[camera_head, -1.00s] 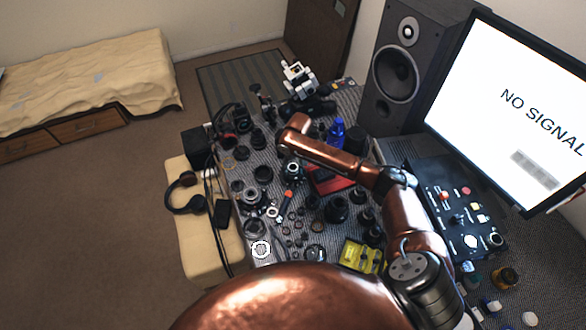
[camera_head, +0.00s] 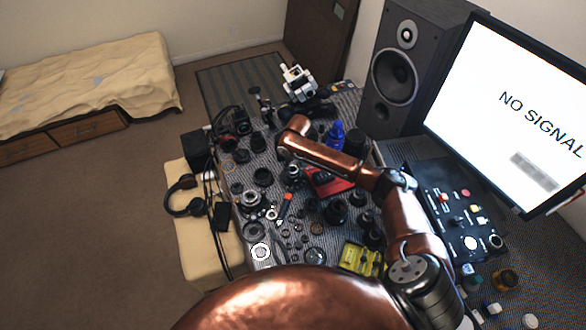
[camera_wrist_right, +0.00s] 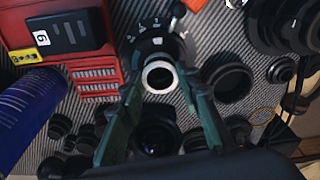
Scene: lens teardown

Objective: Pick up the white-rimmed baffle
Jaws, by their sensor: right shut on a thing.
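The white-rimmed baffle (camera_wrist_right: 159,76) shows in the right wrist view as a pale ring with a dark centre, between the two green fingertips of my right gripper (camera_wrist_right: 161,82). The fingers sit on either side of it and are shut on it. Right behind it is a black lens barrel (camera_wrist_right: 157,40) with white markings; I cannot tell whether the ring is apart from it. In the head view my right gripper (camera_head: 286,160) is small and dark, low over the crowded table, partly hidden by my copper arm. My left gripper is not in view.
Many lens parts crowd the patterned table (camera_head: 283,258). Near the grip are a red case (camera_wrist_right: 80,45), a blue bottle (camera_wrist_right: 30,105) and a round black part (camera_wrist_right: 230,80). A yellow tray (camera_head: 360,258), a speaker (camera_head: 398,75) and a monitor (camera_head: 510,110) stand to the right.

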